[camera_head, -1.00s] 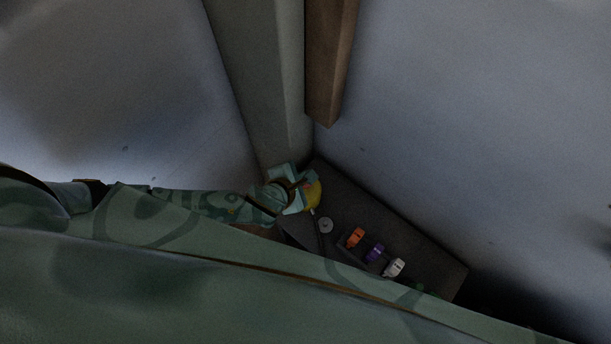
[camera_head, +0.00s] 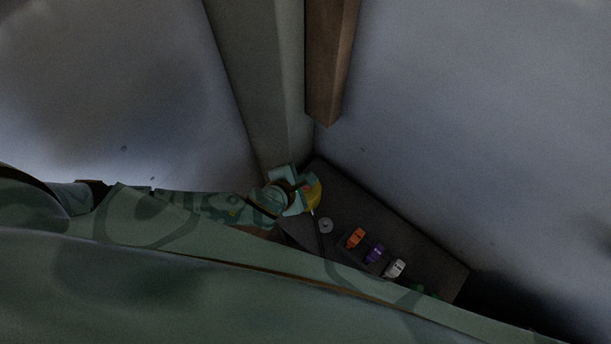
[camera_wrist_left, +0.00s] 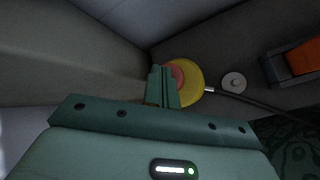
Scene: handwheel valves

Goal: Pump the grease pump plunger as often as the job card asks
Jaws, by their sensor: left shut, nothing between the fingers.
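The grease pump (camera_head: 316,197) has a round yellow body and stands on the dark bench near the corner. In the left wrist view the yellow pump (camera_wrist_left: 194,83) shows a red-pink plunger cap (camera_wrist_left: 178,76) at its middle. My left gripper (camera_head: 297,192) is shut and empty. In the left wrist view its closed fingers (camera_wrist_left: 162,82) overlap the plunger cap and hide part of it. I cannot tell whether they touch it. My right gripper is not in view. I can make out no job card.
The bench (camera_head: 432,264) also carries a grey disc (camera_head: 326,226) and a row of orange (camera_head: 355,238), purple (camera_head: 375,253) and white (camera_head: 395,268) items. A dark hose (camera_wrist_left: 252,105) runs from the pump.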

